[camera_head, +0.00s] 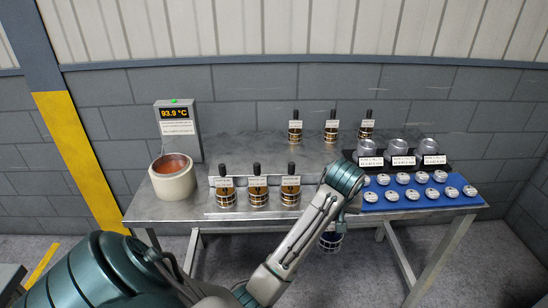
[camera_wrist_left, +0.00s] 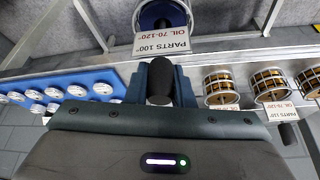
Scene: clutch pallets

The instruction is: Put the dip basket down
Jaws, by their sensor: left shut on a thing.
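My left gripper (camera_wrist_left: 160,82) is shut on the black handle of a dip basket. The basket's blue round body (camera_wrist_left: 165,14) and its white tag (camera_wrist_left: 162,43), reading "PARTS 100° OIL 70-120°", show beyond the fingers in the left wrist view. In the head view the dip basket (camera_head: 331,242) hangs below my left wrist, at the front edge of the steel table (camera_head: 200,222) and apart from its top. My right gripper is in neither view.
Three handled baskets (camera_head: 258,192) stand on the front tray, left of my wrist; three more (camera_head: 331,130) stand behind. A heated pot (camera_head: 173,180) by a 93.9 °C display (camera_head: 178,125) is at left. A blue mat (camera_head: 400,204) with white discs and tagged metal cylinders (camera_head: 398,149) are at right.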

